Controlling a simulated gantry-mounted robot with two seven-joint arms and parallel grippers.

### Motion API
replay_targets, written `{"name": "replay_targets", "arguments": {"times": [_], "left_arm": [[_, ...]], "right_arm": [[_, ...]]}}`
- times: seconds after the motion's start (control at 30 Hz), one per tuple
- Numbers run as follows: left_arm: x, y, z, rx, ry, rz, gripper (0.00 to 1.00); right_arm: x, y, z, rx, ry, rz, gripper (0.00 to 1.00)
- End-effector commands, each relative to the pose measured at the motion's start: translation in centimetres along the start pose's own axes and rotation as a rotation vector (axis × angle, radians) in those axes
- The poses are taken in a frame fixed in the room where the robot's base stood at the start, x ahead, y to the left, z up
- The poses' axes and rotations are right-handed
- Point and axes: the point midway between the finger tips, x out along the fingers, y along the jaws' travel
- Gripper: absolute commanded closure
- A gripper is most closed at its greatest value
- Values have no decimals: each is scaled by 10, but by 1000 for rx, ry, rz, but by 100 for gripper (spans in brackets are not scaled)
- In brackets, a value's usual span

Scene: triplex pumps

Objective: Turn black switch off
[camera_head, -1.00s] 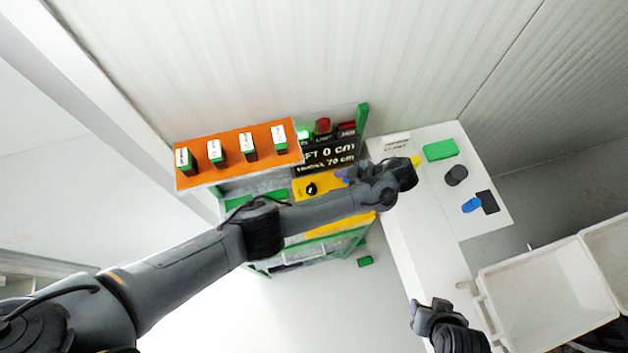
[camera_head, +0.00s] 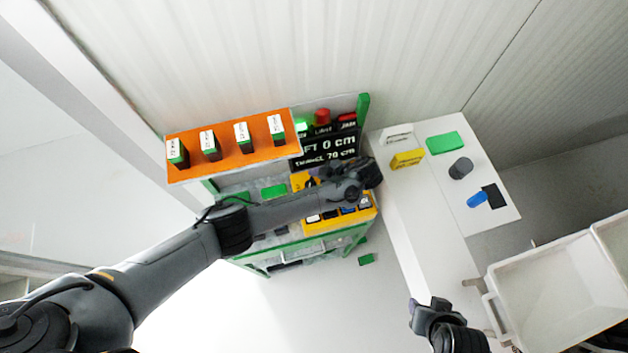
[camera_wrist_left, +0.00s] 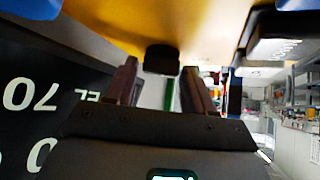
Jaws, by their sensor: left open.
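The black switch (camera_wrist_left: 162,60) shows in the left wrist view as a small dark knob on a yellow panel (camera_wrist_left: 150,25). My left gripper (camera_wrist_left: 160,85) is open and empty, with one finger to each side of the switch in that view. I cannot tell whether either finger touches it. In the head view my left gripper (camera_head: 317,174) is in front of the yellow panel (camera_head: 298,181) and largely hides the switch. My right gripper (camera_head: 427,308) is low at the right by the white table, away from the panel; its jaw gap is unclear.
A black display (camera_head: 325,148) stands above the panel, with red and green buttons over it. An orange shelf (camera_head: 232,160) with several labelled blocks is to its left. A lower yellow panel (camera_head: 325,224) carries several switches. The white table (camera_head: 410,210) holds small coloured parts.

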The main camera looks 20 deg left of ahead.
Motion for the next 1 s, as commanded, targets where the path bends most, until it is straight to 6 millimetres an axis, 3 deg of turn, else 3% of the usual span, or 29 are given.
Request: {"name": "replay_targets", "arguments": {"times": [0.17, 0.43, 0.77, 1.0], "left_arm": [[0, 0, 0, 0, 0, 0, 47], [0, 0, 0, 1, 0, -1, 88], [-2, -1, -2, 34, 1, 32, 88], [-5, -3, -5, 135, 1, 133, 88]], "right_arm": [[0, 0, 0, -2, 1, 2, 57], [0, 2, 0, -9, 0, 8, 57], [-11, 3, -4, -9, 0, 8, 57], [-38, 2, -13, -4, 1, 4, 57]]}}
